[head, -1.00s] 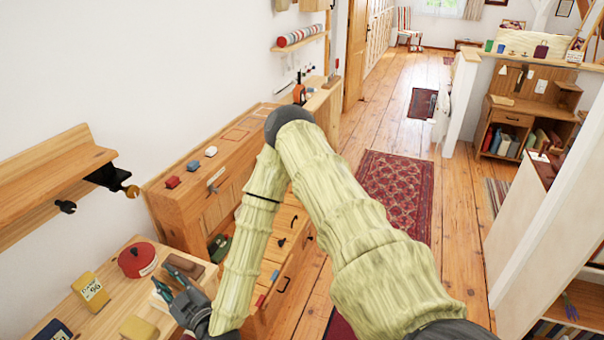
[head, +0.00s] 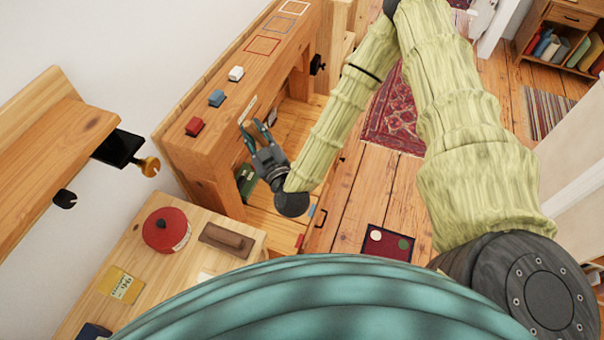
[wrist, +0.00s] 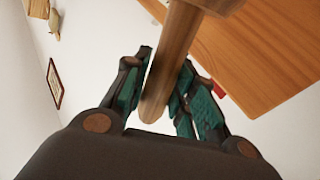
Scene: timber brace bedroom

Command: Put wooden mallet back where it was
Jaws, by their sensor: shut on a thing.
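My gripper (wrist: 166,60) is shut on the wooden mallet (wrist: 158,92) in the wrist view. The mallet's round brown handle runs between the fingers, and part of a wider wooden piece shows at the top edge, cut off by the frame. In the head view my gripper (head: 253,131) is in front of the long wooden cabinet (head: 222,120), fingers pointing up and left. I cannot make out the mallet clearly there. The spot where it was before cannot be told from these frames.
A small table (head: 180,275) holds a red round pot (head: 166,230) and a brown block (head: 228,240). A wall shelf (head: 60,150) projects at left.

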